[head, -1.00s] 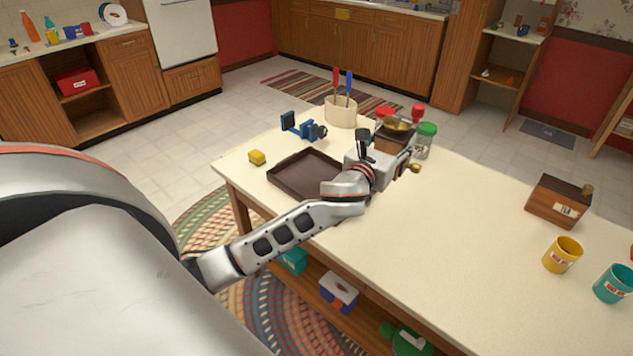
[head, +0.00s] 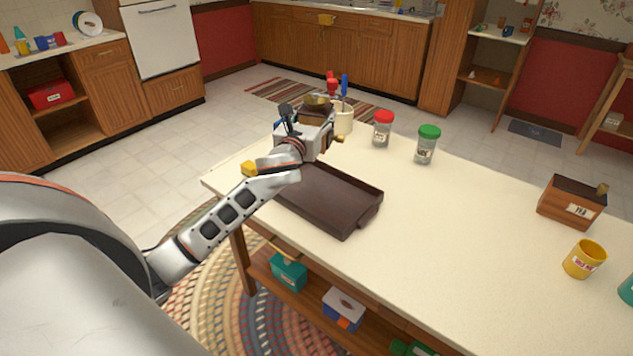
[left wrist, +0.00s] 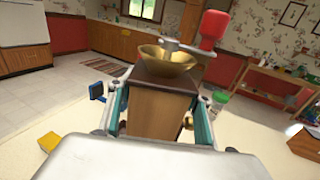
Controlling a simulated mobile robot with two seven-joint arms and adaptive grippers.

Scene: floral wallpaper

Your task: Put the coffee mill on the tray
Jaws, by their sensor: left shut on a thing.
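The coffee mill (head: 316,112) is a brown wooden box with a brass bowl on top. It also fills the middle of the left wrist view (left wrist: 160,100), where its crank with a red knob shows. My left gripper (head: 309,130) is shut on the mill's body, one finger on each side, and holds it upright near the tray's far end. I cannot tell the height of its base, which is hidden by the gripper. The dark brown tray (head: 348,228) lies on the cream table; its visible part is empty and my left arm covers its left end. My right gripper is not in view.
A utensil holder (head: 344,122) stands just behind the mill. A red-lidded jar (head: 382,132) and a green-lidded jar (head: 426,148) stand right of it. A yellow block (head: 249,168) lies left of the tray. The middle of the table (head: 450,220) is clear.

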